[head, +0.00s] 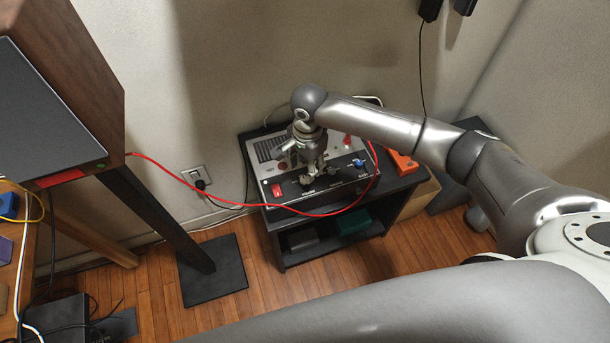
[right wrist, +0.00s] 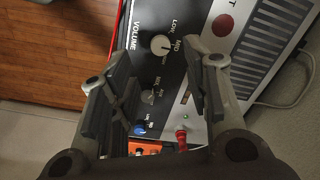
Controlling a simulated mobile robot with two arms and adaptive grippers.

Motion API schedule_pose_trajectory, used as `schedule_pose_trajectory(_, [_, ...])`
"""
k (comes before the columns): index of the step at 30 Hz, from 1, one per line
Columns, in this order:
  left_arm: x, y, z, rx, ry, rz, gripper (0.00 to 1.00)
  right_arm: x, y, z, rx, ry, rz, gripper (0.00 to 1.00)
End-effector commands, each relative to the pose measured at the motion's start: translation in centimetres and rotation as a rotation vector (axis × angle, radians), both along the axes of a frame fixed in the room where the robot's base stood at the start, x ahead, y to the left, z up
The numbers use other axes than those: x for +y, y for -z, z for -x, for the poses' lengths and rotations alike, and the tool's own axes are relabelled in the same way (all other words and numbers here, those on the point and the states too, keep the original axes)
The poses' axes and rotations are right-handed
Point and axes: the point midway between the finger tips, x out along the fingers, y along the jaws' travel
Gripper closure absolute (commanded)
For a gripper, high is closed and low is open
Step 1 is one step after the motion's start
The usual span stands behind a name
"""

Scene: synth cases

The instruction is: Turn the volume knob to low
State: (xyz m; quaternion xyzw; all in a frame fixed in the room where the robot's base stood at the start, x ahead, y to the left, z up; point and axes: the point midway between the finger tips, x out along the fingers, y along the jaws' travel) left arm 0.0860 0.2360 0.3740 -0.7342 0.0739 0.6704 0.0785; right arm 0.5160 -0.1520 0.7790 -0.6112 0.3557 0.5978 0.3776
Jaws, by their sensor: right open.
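The volume knob (right wrist: 160,45) is a pale round knob on the dark panel of a grey box, beside the word VOLUME, with LOW and MID printed near it. I cannot read its pointer surely. My right gripper (right wrist: 160,62) is open, its fingers on either side of the picture with the knob between and just beyond the tips; no contact shows. In the head view the right gripper (head: 313,168) points down over the front panel of the box (head: 328,195) and hides part of it. My left gripper is not in view.
A red cable (head: 225,204) loops in front of the box. An orange object (head: 402,163) lies on the black stand (head: 290,257) at right. A wooden table stands left.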

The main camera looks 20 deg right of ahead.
Motion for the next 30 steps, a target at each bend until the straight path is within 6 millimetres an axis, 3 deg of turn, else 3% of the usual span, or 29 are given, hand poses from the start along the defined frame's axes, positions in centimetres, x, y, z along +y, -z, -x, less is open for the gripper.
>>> schedule_pose_trajectory(3, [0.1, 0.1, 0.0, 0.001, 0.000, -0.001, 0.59, 0.1, 2.4, 0.0, 0.002, -0.001, 0.001, 0.56])
schedule_pose_trajectory(9, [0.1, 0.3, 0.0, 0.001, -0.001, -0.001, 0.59, 0.1, 5.2, -0.2, 0.001, -0.002, 0.001, 0.56])
schedule_pose_trajectory(22, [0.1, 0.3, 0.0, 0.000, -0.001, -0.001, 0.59, 0.1, 6.2, -0.2, -0.001, -0.003, 0.000, 0.56])
schedule_pose_trajectory(30, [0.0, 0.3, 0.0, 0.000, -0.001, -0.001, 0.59, 0.1, 6.2, -0.2, -0.001, -0.003, 0.000, 0.91])
